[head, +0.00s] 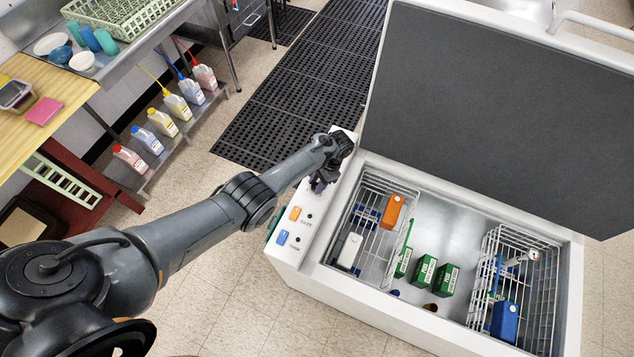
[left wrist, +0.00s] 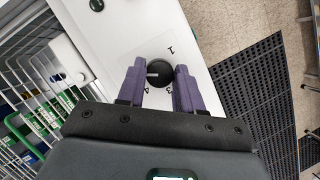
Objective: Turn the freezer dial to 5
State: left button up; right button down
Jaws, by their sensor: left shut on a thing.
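The freezer dial (left wrist: 159,70) is a round black knob on the white panel, with a small pale mark on its face. It sits between the purple fingers of my left gripper (left wrist: 160,76), which is shut on it. Printed numbers 1, 3 and 4 show around the dial; the 5 is not readable here. In the head view my left gripper (head: 322,180) is at the far end of the white left rim of the freezer (head: 300,255) and hides the dial. My right gripper is in neither view.
The freezer lid (head: 490,110) stands open. Wire baskets (head: 375,185) and cartons (head: 424,270) are inside. Orange (head: 295,213) and blue (head: 282,237) rocker switches sit nearer on the same panel. A black floor mat (head: 300,95) lies beyond. Bottles (head: 191,90) stand on a low shelf at left.

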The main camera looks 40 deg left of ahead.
pick_arm(q)
jog(key=o, duration=1)
jog(key=shift+w+d+r, duration=0.1)
jog(key=shift+w+r, duration=0.1)
jog(key=shift+r, duration=0.3)
jog(key=p+v, duration=0.1)
jog(key=v, duration=0.8)
jog(key=shift+r, duration=0.35)
jog(key=shift+w, duration=0.1)
